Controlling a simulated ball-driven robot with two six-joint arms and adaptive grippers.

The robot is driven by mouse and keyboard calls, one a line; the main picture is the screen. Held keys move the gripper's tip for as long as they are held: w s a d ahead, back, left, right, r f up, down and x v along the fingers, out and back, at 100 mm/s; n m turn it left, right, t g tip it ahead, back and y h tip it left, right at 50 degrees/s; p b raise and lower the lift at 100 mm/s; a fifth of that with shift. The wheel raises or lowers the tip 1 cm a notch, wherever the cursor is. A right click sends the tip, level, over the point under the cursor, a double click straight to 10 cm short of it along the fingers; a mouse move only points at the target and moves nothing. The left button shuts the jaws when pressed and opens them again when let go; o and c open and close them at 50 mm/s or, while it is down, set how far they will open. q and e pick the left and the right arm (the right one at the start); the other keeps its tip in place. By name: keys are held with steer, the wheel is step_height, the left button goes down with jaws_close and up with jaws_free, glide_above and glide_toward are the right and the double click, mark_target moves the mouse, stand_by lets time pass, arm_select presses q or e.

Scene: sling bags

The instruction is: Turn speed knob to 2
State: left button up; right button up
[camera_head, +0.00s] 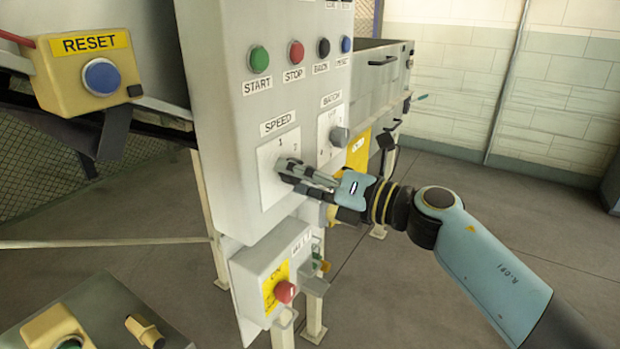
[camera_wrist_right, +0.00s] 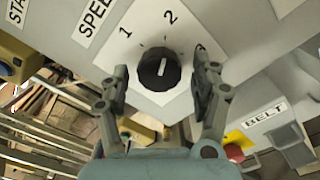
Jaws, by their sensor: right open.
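The speed knob (camera_wrist_right: 159,70) is a round black dial on a white plate marked SPEED, with a 1 and a 2 in the right wrist view. Its short white mark points up, roughly toward the 2. A third number at the right is partly hidden by a finger. My right gripper (camera_wrist_right: 163,80) is open, with one finger on each side of the knob and a visible gap to both. In the head view my right gripper (camera_head: 288,172) is in front of the speed plate (camera_head: 268,188) and largely hides the knob. My left gripper is not in view.
The batch knob (camera_head: 339,136) is just right of my gripper. Start (camera_head: 260,59) and stop (camera_head: 296,52) buttons are above on the grey cabinet. A box with a red button (camera_head: 286,291) is below. A yellow reset box (camera_head: 60,72) is at left.

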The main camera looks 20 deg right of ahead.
steer(key=v, duration=1.2)
